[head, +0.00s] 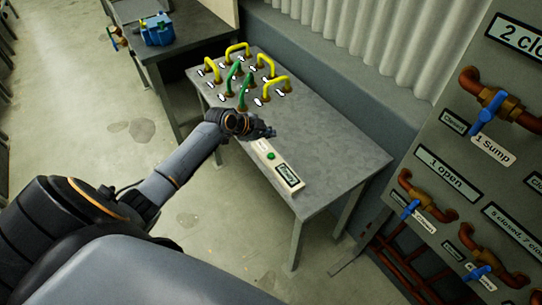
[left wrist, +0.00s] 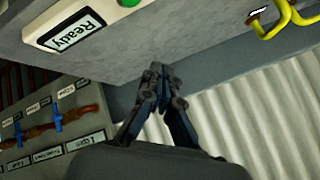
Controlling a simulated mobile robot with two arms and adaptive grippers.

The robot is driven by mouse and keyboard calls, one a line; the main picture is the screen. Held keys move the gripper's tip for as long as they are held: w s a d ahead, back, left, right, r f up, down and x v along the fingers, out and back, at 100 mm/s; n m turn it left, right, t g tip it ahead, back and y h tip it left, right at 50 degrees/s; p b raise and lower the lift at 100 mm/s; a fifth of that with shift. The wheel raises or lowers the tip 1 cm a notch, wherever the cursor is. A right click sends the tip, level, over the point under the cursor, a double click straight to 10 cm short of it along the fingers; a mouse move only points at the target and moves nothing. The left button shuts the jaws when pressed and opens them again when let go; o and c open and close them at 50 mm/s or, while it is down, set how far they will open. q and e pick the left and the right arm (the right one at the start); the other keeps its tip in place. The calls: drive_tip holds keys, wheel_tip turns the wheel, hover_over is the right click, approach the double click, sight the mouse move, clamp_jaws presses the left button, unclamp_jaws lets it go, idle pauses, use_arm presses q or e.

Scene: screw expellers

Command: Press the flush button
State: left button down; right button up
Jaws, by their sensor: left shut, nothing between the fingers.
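A green button (head: 271,156) sits on a white control strip (head: 279,166) on the grey table; I take it as the flush button. Its edge also shows at the top of the left wrist view (left wrist: 130,2). Beside it is a small display (head: 288,176), which reads "Ready" in the left wrist view (left wrist: 75,30). My left gripper (head: 270,132) is shut and empty, just behind the button in the head view and apart from it. Its fingertips also show in the left wrist view (left wrist: 158,70). My right gripper is not in view.
Several yellow and green curved pipes (head: 238,50) with white tags stand on the far part of the table (head: 345,150). A valve panel (head: 450,160) with blue handles stands at the right. A blue object (head: 157,30) sits on another table. The table's right part is clear.

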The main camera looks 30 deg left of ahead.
sight(269, 156)
use_arm(q)
wheel_tip(269, 156, down, 8)
drive_tip(key=b, duration=0.6)
idle(0.4)
drive_tip(key=shift+f, duration=0.1)
idle(0.6)
drive_tip(key=shift+f+b, duration=0.35)
drive_tip(key=shift+b, duration=0.1)
drive_tip(key=shift+f+b, duration=0.5)
idle(0.5)
drive_tip(key=shift+r, duration=0.15)
drive_tip(key=shift+r+p, duration=0.65)
drive_tip(key=shift+r, duration=0.1)
